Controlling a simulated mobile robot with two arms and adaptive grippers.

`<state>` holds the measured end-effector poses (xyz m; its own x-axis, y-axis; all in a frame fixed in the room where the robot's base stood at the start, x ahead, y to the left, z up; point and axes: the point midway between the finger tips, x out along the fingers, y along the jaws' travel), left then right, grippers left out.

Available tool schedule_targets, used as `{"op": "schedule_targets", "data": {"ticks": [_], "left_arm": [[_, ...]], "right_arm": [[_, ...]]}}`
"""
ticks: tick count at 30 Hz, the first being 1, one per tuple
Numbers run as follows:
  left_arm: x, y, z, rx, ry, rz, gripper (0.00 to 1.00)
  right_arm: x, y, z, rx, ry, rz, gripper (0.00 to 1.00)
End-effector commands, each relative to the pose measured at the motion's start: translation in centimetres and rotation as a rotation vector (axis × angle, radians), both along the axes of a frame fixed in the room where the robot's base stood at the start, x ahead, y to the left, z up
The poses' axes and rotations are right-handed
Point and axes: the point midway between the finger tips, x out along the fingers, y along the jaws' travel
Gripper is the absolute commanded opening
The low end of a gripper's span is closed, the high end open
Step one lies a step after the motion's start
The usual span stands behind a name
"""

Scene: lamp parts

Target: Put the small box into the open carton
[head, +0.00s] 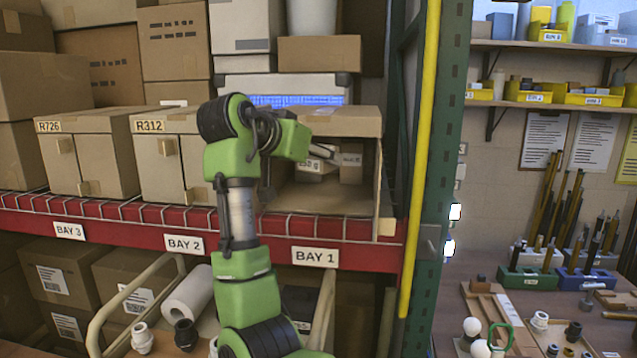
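The open carton (345,122) stands on the shelf above the BAY 1 label, its front open towards me. Two small labelled boxes show inside it, a left one (312,166) and a right one (351,165). I cannot tell which is the task's small box. My green arm rises from the bottom, left of centre, and bends right in front of the carton; I take it as my left. Its gripper (322,148) is at the carton's opening, close to the left small box. The wrist partly hides the fingers, so their opening and any grasp are unclear. My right gripper is out of view.
Closed cartons R312 (168,185) and R726 (85,170) stand left of the open carton. A green post (443,150) and yellow rail (420,160) border it on the right. A workbench (462,290) with tools and bulbs lies beyond.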

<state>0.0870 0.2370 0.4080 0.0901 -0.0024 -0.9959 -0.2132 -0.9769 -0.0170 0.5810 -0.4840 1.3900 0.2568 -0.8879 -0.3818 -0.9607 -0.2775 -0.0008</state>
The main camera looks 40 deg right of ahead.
Motion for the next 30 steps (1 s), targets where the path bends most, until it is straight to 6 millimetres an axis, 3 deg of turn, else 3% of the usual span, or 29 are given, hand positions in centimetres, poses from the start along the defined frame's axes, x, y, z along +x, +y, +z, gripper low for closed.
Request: {"op": "schedule_targets", "data": {"ticks": [1, 6, 16, 23, 30], "left_arm": [[0.0, 0.1, 0.9, 0.001, 0.0, 0.0, 0.0], [0.0, 0.1, 1.8, 0.001, 0.0, 0.001, 0.0], [0.1, 0.0, 2.8, 0.001, -0.001, 0.001, 0.0], [0.1, 0.0, 4.2, -0.001, -0.002, 0.001, 0.0], [0.2, -0.2, 4.1, -0.003, -0.003, 0.001, 0.0]], "right_arm": [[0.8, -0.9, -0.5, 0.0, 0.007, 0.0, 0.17], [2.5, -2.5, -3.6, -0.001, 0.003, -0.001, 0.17], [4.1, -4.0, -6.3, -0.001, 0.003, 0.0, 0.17], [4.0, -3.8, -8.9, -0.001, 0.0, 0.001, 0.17], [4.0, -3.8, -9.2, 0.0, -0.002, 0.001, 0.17]]}}
